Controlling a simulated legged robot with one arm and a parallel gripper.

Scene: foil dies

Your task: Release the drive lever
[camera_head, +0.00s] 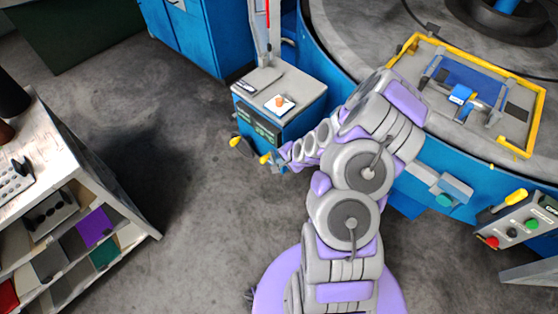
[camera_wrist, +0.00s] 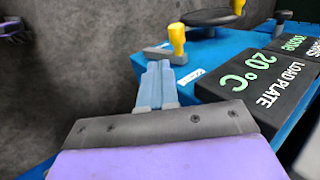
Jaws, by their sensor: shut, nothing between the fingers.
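A lever with a yellow knob (camera_wrist: 177,40) stands on the blue cabinet in the wrist view. I cannot tell from a label whether this is the drive lever. My gripper (camera_wrist: 158,68) is shut and empty, its blue fingertips together just in front of the lever's grey base; whether they touch it is unclear. In the head view my gripper (camera_head: 277,161) is at the cabinet's front, by a yellow knob (camera_head: 265,158). A second yellow knob (camera_head: 235,141) is at the cabinet's left. Another yellow-handled lever (camera_head: 516,197) is on the control box at right.
The blue cabinet (camera_head: 308,112) carries a dark display (camera_wrist: 262,92) reading "20°C" and "LOAD PLATE". A dark handwheel (camera_wrist: 212,17) is behind the lever. The round blue machine (camera_head: 410,165) is to the right, a shelf (camera_head: 125,205) to the left. Floor between is clear.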

